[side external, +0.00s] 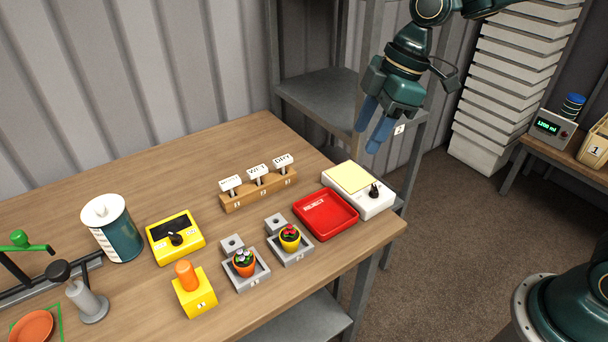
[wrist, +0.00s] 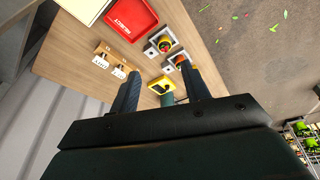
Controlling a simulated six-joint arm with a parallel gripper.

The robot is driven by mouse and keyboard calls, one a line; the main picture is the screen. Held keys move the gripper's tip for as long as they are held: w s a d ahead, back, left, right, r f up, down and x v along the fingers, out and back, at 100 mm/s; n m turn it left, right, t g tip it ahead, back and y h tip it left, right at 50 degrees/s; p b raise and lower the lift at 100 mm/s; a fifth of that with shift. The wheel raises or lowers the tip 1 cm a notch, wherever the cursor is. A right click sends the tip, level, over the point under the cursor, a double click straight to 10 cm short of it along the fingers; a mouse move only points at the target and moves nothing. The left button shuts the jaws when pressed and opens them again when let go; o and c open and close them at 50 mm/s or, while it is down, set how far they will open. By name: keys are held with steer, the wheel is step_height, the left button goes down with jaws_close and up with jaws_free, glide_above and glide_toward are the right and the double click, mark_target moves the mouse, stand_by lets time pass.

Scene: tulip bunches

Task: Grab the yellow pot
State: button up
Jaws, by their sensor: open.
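The yellow pot (side external: 290,238) holds a plant with red blooms. It stands in a grey square holder on the wooden table, left of the red tray, and also shows in the wrist view (wrist: 165,43). An orange pot (side external: 244,263) with pale flowers stands in a similar holder to its left; part of it shows in the wrist view (wrist: 181,61). My gripper (side external: 374,134) is open and empty, high above and beyond the table's right end, well apart from the yellow pot. In the wrist view its two fingers (wrist: 160,88) point toward the table.
A red tray (side external: 326,216) and a white box with a yellow top and a knob (side external: 359,190) sit right of the pots. A wooden rack of labelled stamps (side external: 258,190) stands behind. A yellow box with an orange button (side external: 195,292) stands left. Grey shelving rises behind the table.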

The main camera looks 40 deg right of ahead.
mark_target(291, 230)
steer(key=w+a+f+n+g+y, duration=0.1)
steer(key=w+a+f+n+g, duration=0.1)
steer(key=w+a+f+n, duration=0.4)
step_height(291, 230, down, 6)
steer(key=shift+w+a+r+n+g+y, duration=0.2)
steer(key=shift+w+a+n+g+y, duration=0.1)
steer(key=shift+w+a, duration=0.4)
steer(key=shift+w+d, duration=0.1)
steer(key=x, duration=0.8)
steer(key=shift+f, duration=0.35)
steer(key=shift+x, duration=2.55)
steer(key=shift+d, duration=0.1)
steer(key=c, duration=0.6)
